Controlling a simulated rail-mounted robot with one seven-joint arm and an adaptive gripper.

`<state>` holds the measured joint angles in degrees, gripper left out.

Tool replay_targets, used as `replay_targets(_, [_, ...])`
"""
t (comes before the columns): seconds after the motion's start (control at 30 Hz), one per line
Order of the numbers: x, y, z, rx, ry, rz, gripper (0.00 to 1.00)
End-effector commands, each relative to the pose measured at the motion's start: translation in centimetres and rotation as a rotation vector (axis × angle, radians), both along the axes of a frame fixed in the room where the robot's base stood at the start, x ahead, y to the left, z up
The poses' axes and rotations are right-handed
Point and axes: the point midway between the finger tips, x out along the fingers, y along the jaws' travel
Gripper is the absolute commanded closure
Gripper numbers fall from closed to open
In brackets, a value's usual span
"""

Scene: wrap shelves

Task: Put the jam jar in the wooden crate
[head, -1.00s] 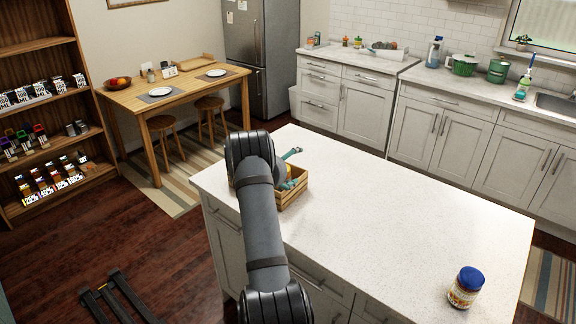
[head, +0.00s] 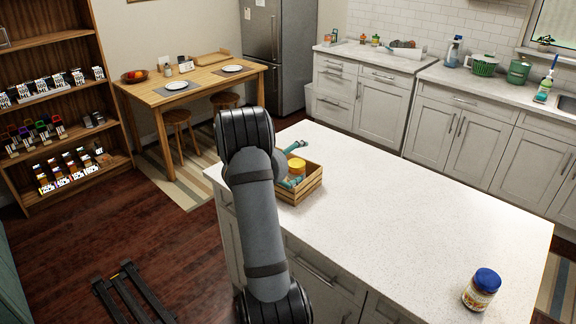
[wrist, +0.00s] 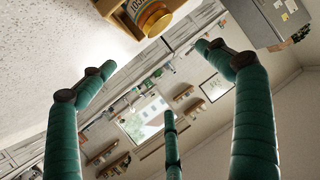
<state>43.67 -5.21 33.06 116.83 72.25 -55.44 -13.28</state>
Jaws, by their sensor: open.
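A jar with a blue lid (head: 482,288) stands upright on the near right part of the white island; its label is too small to read. The wooden crate (head: 306,186) sits at the island's far left end. A jar with a yellow lid (head: 297,166) is inside the crate. The crate (wrist: 133,10) and that jar (wrist: 153,20) also show at the top of the wrist view. My gripper (head: 288,165) is beside the crate, partly hidden behind my arm. In the wrist view my gripper's teal fingers (wrist: 150,78) are spread wide and empty.
The island top (head: 400,200) is clear between the crate and the blue-lidded jar. A dining table (head: 190,88) with stools and a shelf unit (head: 60,120) stand at the left. White kitchen counters (head: 470,85) run along the back.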

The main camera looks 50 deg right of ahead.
Motion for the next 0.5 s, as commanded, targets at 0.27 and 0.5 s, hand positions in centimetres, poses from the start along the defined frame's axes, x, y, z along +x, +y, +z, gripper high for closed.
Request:
replay_targets(0.27, [-0.3, 2.1, 0.9, -0.001, -0.001, 0.000, 0.10])
replay_targets(0.5, [-0.4, 2.2, 1.0, 0.000, 0.000, -0.001, 0.10])
